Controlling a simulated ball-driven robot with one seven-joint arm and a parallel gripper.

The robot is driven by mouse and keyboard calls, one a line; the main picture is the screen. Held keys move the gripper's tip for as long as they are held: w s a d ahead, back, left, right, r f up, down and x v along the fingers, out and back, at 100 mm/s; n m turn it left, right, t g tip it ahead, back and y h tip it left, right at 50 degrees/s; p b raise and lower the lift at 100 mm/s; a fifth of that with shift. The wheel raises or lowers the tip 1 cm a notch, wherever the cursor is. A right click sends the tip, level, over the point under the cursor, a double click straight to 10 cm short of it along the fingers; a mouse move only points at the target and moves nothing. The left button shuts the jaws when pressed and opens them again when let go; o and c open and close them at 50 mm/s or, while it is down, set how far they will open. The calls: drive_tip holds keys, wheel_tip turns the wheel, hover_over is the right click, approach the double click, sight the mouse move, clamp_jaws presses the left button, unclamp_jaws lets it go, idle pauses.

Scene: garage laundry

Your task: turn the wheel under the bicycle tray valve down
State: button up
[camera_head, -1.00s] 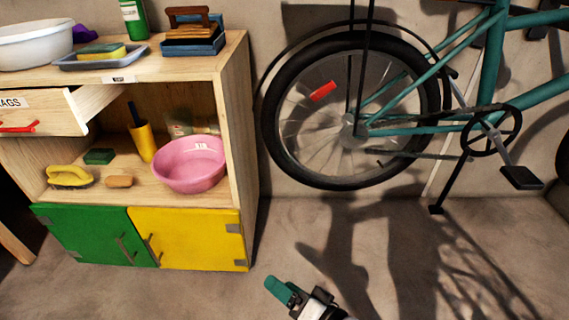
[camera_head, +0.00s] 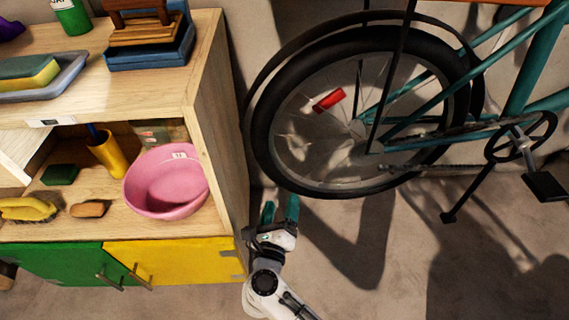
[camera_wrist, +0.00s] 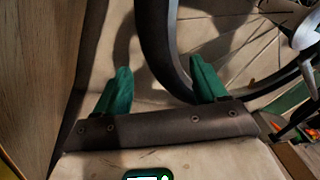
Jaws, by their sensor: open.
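The bicycle wheel (camera_head: 263,130) with its black tyre stands against the wall in the head view. A red piece (camera_head: 329,99) sits among its spokes, up and left of the hub. I cannot make out the valve or a tray. My gripper (camera_head: 280,203) is open and empty, its two teal fingers pointing up beside the cabinet, below the wheel's lower left. In the wrist view, the fingers of my gripper (camera_wrist: 160,75) are spread apart and the tyre (camera_wrist: 153,50) runs down between and beyond them. I cannot tell whether a finger touches it.
A wooden cabinet (camera_head: 212,110) stands close to the left of my gripper, with a pink basin (camera_head: 165,190) on its shelf and green and yellow doors (camera_head: 180,258) below. The bicycle's teal frame (camera_head: 530,75) and pedal (camera_head: 545,186) are to the right. The floor under the wheel is clear.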

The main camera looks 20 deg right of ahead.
sight(288, 174)
drive_tip(key=b+x, duration=0.3)
drive_tip(key=x, duration=0.7)
drive_tip(key=shift+w+d, duration=0.15)
drive_tip(key=shift+w, duration=0.15)
clamp_jaws()
drive_tip(key=shift+r, duration=0.15)
